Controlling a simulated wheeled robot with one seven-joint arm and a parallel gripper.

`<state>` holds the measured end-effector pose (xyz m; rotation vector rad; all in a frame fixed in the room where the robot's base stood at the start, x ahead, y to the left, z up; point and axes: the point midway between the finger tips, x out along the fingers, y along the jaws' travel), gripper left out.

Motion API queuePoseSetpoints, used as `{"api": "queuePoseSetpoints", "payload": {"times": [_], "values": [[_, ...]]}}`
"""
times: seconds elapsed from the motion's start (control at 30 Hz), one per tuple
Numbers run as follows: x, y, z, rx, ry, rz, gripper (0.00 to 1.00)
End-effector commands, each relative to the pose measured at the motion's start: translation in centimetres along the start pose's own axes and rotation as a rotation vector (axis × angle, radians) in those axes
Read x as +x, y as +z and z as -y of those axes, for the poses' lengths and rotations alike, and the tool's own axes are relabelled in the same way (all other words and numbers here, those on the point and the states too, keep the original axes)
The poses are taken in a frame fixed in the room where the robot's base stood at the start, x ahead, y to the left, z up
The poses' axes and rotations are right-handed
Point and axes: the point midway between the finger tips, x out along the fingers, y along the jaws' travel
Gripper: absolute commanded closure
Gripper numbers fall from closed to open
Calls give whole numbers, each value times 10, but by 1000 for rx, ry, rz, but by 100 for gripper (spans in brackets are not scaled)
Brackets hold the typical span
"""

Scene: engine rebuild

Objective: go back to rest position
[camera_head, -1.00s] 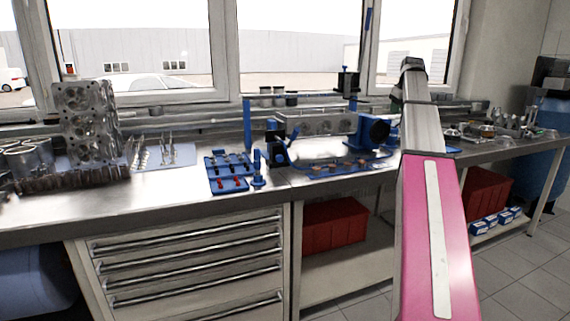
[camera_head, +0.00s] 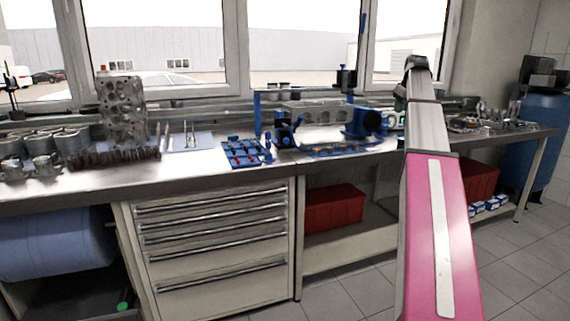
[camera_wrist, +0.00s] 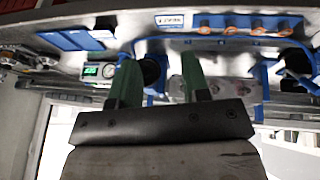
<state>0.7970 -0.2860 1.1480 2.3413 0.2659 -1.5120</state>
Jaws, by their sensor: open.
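My pink and grey arm reaches up the right side of the head view, over the workbench (camera_head: 215,181). My gripper (camera_wrist: 158,75) shows in the wrist view with two green fingers apart and nothing between them. In the head view only a small green part of the gripper (camera_head: 400,97) shows beside the arm's far end, and the fingertips cannot be made out. In the wrist view, which looks upside down, the fingers are in front of blue fixtures, a small device with a green display (camera_wrist: 92,70) and a bench strip with orange-brown round parts (camera_wrist: 257,30).
A cylinder head (camera_head: 122,110) stands at the bench's left. A blue tool tray (camera_head: 240,153) and a blue stand (camera_head: 284,130) are mid-bench. Red bins (camera_head: 333,207) sit on the lower shelf, beside a drawer cabinet (camera_head: 212,240). Tiled floor (camera_head: 515,255) is clear at lower right.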

Motion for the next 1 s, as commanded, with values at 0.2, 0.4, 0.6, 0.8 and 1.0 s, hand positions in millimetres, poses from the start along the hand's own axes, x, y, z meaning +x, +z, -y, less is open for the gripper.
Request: {"api": "queuePoseSetpoints", "payload": {"times": [0.2, 0.4, 0.6, 0.8, 1.0], "values": [[24, 8, 16, 15, -11, 12, 57], [51, 16, 34, 34, -22, 24, 57], [92, 32, 64, 59, -39, 47, 57], [151, 60, 113, 101, -63, 85, 57], [220, 103, 180, 157, -88, 136, 57]]}}
